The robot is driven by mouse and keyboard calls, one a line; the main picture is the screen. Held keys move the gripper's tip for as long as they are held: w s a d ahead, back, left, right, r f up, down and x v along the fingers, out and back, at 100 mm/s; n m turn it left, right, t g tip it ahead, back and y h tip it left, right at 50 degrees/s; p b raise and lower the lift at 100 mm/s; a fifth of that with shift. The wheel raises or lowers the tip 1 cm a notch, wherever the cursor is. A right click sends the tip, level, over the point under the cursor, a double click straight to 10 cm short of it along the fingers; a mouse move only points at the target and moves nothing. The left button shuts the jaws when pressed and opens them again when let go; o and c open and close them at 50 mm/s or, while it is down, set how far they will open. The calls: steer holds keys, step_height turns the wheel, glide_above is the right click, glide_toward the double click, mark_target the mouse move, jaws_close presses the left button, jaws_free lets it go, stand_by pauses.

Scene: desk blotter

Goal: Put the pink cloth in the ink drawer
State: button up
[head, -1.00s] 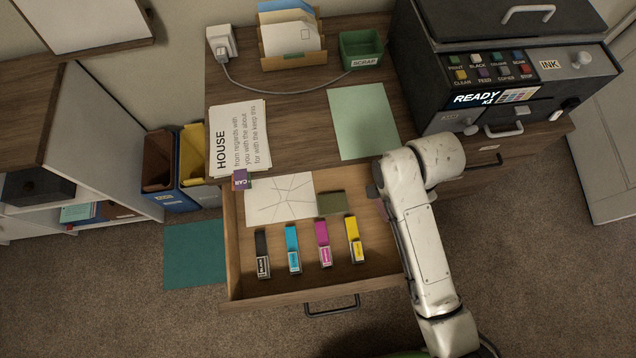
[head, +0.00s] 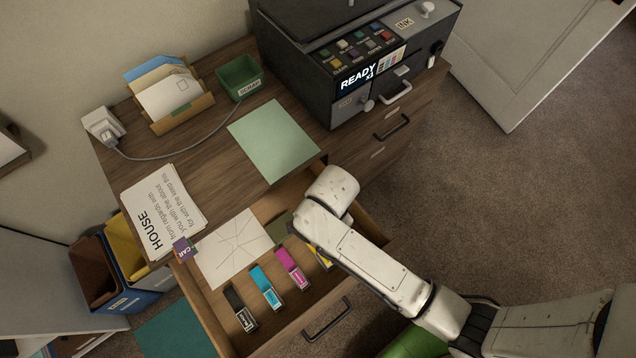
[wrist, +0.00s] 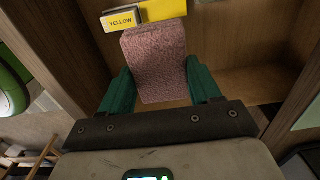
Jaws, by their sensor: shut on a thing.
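In the wrist view a pink cloth (wrist: 155,60) with a nubby surface is held between the green fingers of my gripper (wrist: 158,72), shut on its two sides. Beyond it lies a yellow cartridge (wrist: 163,10) labelled YELLOW, with the wooden drawer (wrist: 230,50) around it. In the head view the open drawer (head: 300,318) holds black (head: 238,305), cyan (head: 265,286) and magenta (head: 292,268) cartridges. The yellow cartridge there is partly covered by my arm. My gripper and the cloth are hidden in the head view.
A creased white sheet (head: 230,250) and an olive pad (head: 277,227) also lie in the drawer. The desktop holds a paper stack (head: 165,210), a green sheet (head: 273,140), a green SCRAP box (head: 240,78) and a dark machine (head: 330,60). A shut drawer handle (head: 392,127) is under the machine.

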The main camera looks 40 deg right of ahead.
steer(key=w+f, duration=0.2)
steer(key=w+d+f+b, duration=0.1)
steer(key=w+f, duration=0.1)
steer(key=w+d+f, duration=0.1)
steer(key=w+f, duration=0.1)
steer(key=shift+w+d+f, duration=0.15)
steer(key=shift+w+f, duration=0.05)
steer(key=shift+f, duration=0.15)
steer(key=shift+w+f+b, duration=0.1)
steer(key=shift+f+b, duration=0.35)
steer(key=shift+f, duration=1.15)
steer(key=shift+f, duration=0.2)
steer(key=o, duration=1)
steer(key=shift+r, duration=0.1)
